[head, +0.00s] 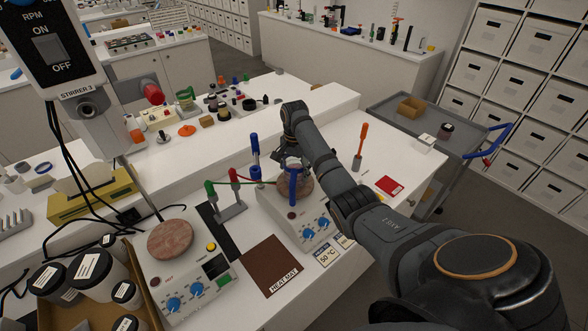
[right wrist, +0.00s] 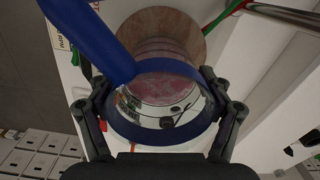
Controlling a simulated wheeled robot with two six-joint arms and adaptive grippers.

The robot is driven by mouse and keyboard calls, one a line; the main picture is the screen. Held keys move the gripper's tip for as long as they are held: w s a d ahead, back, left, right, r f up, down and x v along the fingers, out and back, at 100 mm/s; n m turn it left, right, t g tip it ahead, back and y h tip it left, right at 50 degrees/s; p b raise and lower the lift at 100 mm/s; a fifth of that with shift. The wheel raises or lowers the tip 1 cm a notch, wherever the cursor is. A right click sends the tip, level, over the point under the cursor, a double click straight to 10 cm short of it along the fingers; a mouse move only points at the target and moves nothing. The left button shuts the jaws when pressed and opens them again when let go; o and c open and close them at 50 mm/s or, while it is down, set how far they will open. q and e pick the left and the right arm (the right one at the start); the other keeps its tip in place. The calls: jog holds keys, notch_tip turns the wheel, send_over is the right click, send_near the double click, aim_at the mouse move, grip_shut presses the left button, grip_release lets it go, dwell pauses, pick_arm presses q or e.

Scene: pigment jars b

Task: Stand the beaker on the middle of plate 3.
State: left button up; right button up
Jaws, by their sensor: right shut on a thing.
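The beaker (head: 306,184) is clear glass with a blue band and blue handle, and reddish contents show in it. In the right wrist view the beaker (right wrist: 165,95) sits upright between the two fingers of my right gripper (right wrist: 158,84), which is shut on it. In the head view my right gripper (head: 286,155) is at the beaker, partly hidden by my arm. A round brown plate (right wrist: 150,20) lies below the beaker and off to one side in the wrist view. I cannot tell whether they touch, and no plate number is readable. My left gripper is not in view.
A hotplate unit with blue knobs (head: 312,235) is under the beaker. Another unit with a bare round brown top (head: 170,240) stands left. A stirrer (head: 90,100) overhangs the left.

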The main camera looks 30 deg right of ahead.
jog(key=shift+f, duration=0.2)
jog(key=o, duration=1.5)
notch_tip(320, 180, up, 8)
jog(key=shift+f, duration=0.25)
